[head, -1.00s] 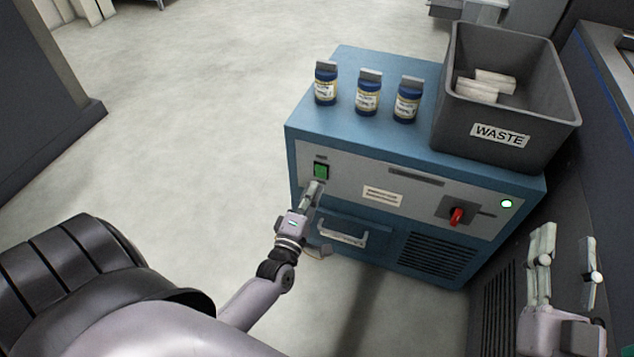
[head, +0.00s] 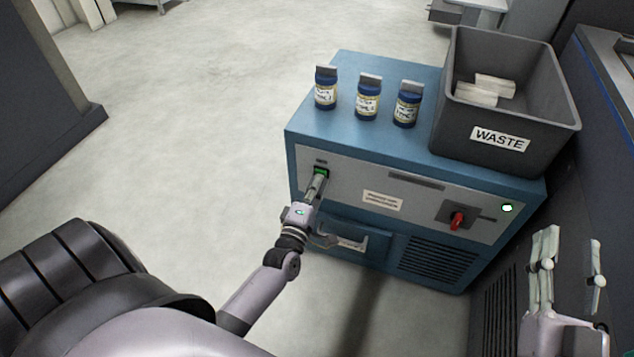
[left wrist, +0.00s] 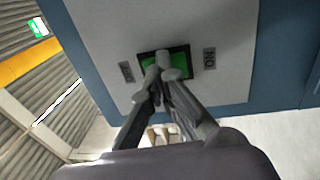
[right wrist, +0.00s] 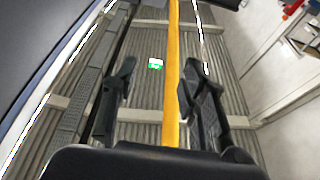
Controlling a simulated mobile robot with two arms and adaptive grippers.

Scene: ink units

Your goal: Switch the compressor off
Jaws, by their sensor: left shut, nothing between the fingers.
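The compressor (head: 365,235) is a blue cabinet with a light grey front panel. Its green rocker switch (head: 321,171) sits at the panel's upper left. In the left wrist view the switch (left wrist: 180,62) has a black frame, with ON at its right and a label, probably OFF, at its left. My left gripper (head: 321,179) is shut and empty, its tips right at the switch and covering part of it. They also show in the left wrist view (left wrist: 162,70); contact is hard to tell. My right gripper (head: 569,252) is open and empty at the right.
A lamp (head: 507,208) glows green-white on the panel, near a red rotary knob (head: 457,220). Several blue bottles (head: 367,99) and a grey WASTE bin (head: 470,125) stand on top. The floor at left is clear.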

